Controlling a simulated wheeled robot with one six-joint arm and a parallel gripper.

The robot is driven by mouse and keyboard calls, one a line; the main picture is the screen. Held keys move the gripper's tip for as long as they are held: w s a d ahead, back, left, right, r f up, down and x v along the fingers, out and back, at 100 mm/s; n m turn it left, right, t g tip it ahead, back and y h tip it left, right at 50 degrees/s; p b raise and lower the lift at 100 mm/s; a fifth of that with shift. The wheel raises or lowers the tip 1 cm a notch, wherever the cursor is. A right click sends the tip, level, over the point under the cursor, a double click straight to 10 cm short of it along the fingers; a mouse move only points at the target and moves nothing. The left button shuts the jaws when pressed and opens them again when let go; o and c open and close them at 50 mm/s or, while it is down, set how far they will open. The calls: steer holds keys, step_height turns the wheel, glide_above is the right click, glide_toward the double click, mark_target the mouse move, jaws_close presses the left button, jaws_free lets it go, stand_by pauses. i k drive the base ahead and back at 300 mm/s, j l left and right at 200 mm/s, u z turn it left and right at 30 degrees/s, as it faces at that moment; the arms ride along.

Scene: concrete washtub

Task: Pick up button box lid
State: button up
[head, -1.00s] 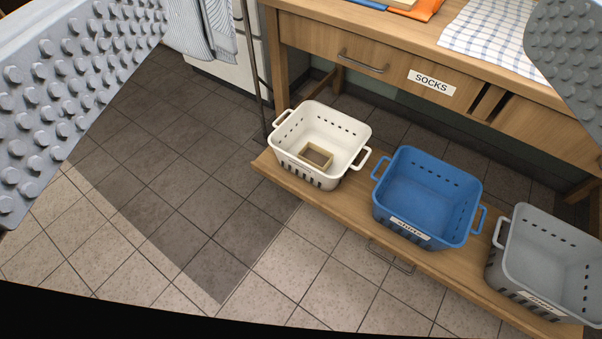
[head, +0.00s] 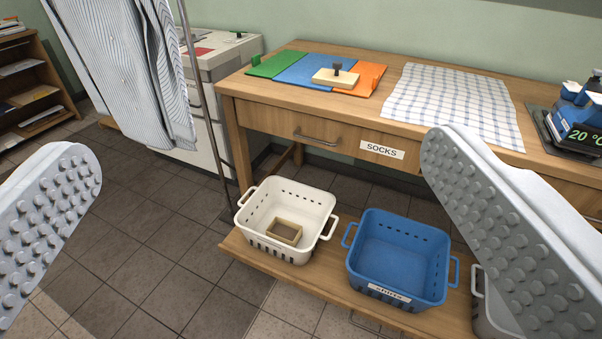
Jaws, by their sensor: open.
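A pale wooden lid with a dark knob (head: 335,77) lies on the coloured panels on the table, over the seam of the blue and orange ones. A small open wooden box (head: 285,232) sits inside the white basket (head: 258,251) on the low shelf. My gripper (head: 262,165) is open and empty. Its two studded fingers stand wide apart at the left and right of the view, well short of the lid. The right finger covers part of the table front and the grey basket.
A blue basket (head: 401,296) and a partly hidden grey basket (head: 482,312) stand beside the white one.

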mark_target(337, 78)
steer(key=i+j, duration=0.2)
steer(key=i, duration=0.15)
steer(key=i+j, duration=0.25)
steer(key=i+j+z, duration=0.2)
steer(key=i+z, duration=0.15)
steer(key=i+j+z, duration=0.65)
steer(key=i+j, duration=0.1)
